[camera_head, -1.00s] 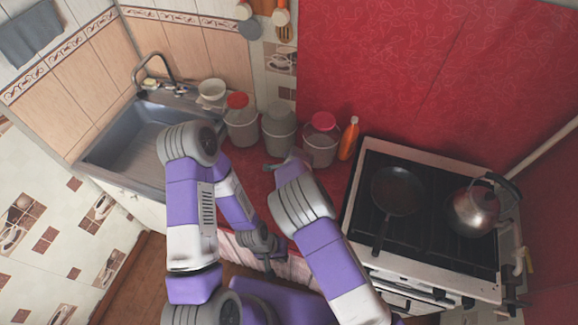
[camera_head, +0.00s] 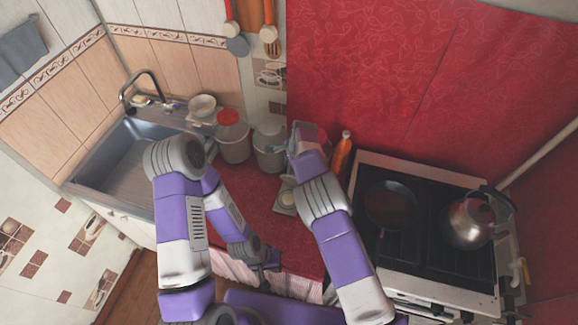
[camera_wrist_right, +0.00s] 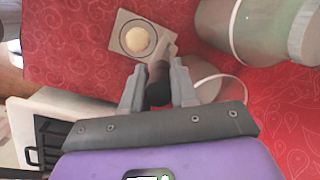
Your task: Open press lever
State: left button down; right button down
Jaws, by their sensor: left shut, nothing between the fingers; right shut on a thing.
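The press base (camera_wrist_right: 122,52) is a small grey plate with a round cream piece on it, lying on the red oilcloth. In the head view the press (camera_head: 284,210) shows partly below my right wrist. Its cream round piece is uncovered from above. My right gripper (camera_wrist_right: 158,92) is shut on the dark lever (camera_wrist_right: 157,84), which rises from the base toward my fingers. My left gripper (camera_head: 274,266) is shut and empty near the counter's front edge.
Several jars (camera_head: 234,143) and an orange bottle (camera_head: 342,153) stand along the wall, close to my right gripper. A stove with a pan (camera_head: 390,205) and a kettle (camera_head: 470,222) is on the right. A sink (camera_head: 105,165) is on the left.

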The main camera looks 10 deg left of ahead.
jog(key=c, duration=0.9)
grip_release()
jog(key=shift+f, duration=0.1)
jog(key=v, duration=0.7)
jog(key=shift+r+b, duration=0.35)
jog(key=shift+b, duration=0.05)
jog(key=shift+f, duration=0.1)
